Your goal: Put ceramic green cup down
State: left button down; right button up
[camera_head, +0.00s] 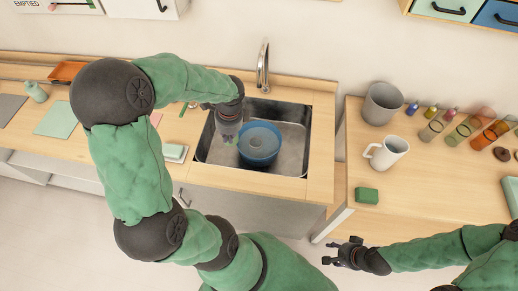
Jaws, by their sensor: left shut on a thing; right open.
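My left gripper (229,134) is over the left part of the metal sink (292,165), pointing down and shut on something. The held thing is mostly hidden by the gripper; only a small greenish patch shows at the fingertips, which fits the ceramic green cup. Its shape and tilt cannot be told. A translucent blue bowl (259,148) stands in the sink just right of the gripper; whether they touch is unclear. My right gripper (337,256) is open and empty, low in front of the counters, over the floor.
The faucet (263,66) rises behind the sink. The right counter holds a grey pot (383,103), a white mug (387,152), a green block (367,195) and several jars. A pale green jar (36,91) and flat boards (57,119) lie on the left counter.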

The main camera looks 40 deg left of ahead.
pick_arm(q)
jog(key=w+d+f+b, duration=0.3)
jog(key=w+f+b, duration=0.1)
jog(key=w+f, duration=0.9)
jog(key=shift+d, duration=0.4)
jog(key=shift+f+b, duration=0.35)
jog(key=shift+f, duration=0.05)
jog(key=shift+f, duration=0.2)
jog(key=c, duration=1.4)
grip_release()
